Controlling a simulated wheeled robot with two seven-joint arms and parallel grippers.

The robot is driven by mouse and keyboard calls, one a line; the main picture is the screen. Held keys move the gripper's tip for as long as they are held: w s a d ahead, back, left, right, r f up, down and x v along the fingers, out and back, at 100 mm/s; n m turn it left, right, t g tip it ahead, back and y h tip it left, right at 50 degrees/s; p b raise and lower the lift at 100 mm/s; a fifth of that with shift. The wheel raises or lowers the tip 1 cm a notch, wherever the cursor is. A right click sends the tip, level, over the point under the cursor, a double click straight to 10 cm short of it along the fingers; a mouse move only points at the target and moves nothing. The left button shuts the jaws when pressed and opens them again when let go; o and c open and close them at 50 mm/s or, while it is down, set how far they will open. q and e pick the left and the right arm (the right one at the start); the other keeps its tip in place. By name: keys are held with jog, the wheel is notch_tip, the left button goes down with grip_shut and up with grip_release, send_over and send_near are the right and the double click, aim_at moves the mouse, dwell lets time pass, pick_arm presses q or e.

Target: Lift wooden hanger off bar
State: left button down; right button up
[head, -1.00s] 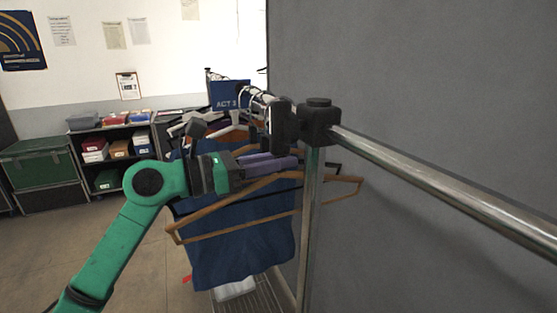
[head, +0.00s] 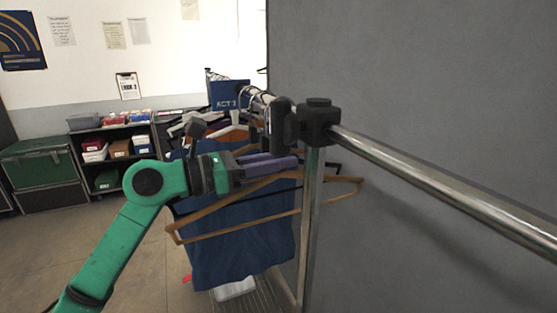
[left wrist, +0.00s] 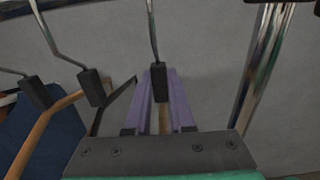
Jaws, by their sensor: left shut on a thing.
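The wooden hanger (head: 235,229) is bare and light brown, in front of the clothes beside the rack's upright in the head view. My left gripper (head: 285,163) is at its top, with long purple fingers pointing right. The bar (head: 257,96) shows at the far side of the black joint. My right gripper is not in view.
A chrome upright (head: 311,215) with a black joint (head: 318,123) stands close right of the fingers. Another chrome rail (head: 440,182) runs right. A blue garment (head: 235,260) hangs behind. A grey panel (head: 430,80) closes the right side. Floor at left is clear.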

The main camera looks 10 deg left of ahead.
pick_arm(q)
jog(key=shift+r+p, duration=1.25)
jog(key=shift+r, duration=0.5)
jog(key=shift+s+a+f+b, duration=0.1)
jog(key=shift+a+f+b, duration=0.1)
jog(key=shift+b, duration=0.1)
jog(key=shift+s+a+b, duration=0.25)
jog(key=shift+a+b, duration=0.15)
jog(key=shift+b+v, duration=2)
jog(key=shift+v, duration=0.9)
jog(key=shift+s+a+r, duration=0.15)
jog(key=shift+s+a, duration=0.1)
jog(key=shift+a, duration=0.1)
